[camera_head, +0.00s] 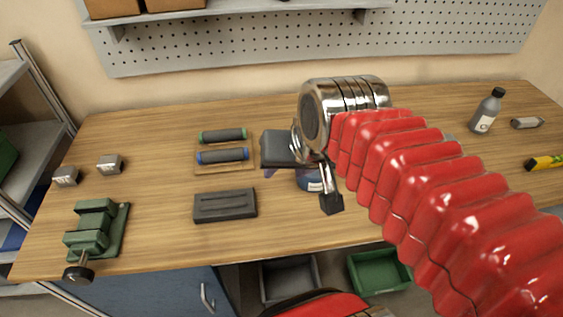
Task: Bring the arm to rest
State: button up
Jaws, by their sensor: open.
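My red ribbed arm (425,185) reaches in from the lower right over the wooden workbench (150,140). It ends in a shiny metal wrist (345,100) above the middle of the bench. My gripper (322,185) hangs below the wrist and is open. One dark finger shows clearly; the other is mostly hidden. A round blue-and-white thing (312,182) lies behind the fingers, partly covered; I cannot tell whether they touch it. A wooden stand (213,170) holds a green-ended roller (222,136) and a blue-ended roller (222,156).
A dark grey box (280,148) stands beside the wrist, and a dark slotted block (225,205) lies nearer. A green vise (95,230) and two metal blocks are left. A bottle (487,112) and yellow tube (545,163) are right. A pegboard (240,45) backs the bench.

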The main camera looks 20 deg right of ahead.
jog(key=s+f+n, duration=0.2)
jog(key=s+f, duration=0.1)
jog(key=shift+s+d+n+h, duration=0.2)
jog(key=shift+s+n+h, duration=0.1)
jog(key=shift+n, duration=0.1)
dwell(0.3)
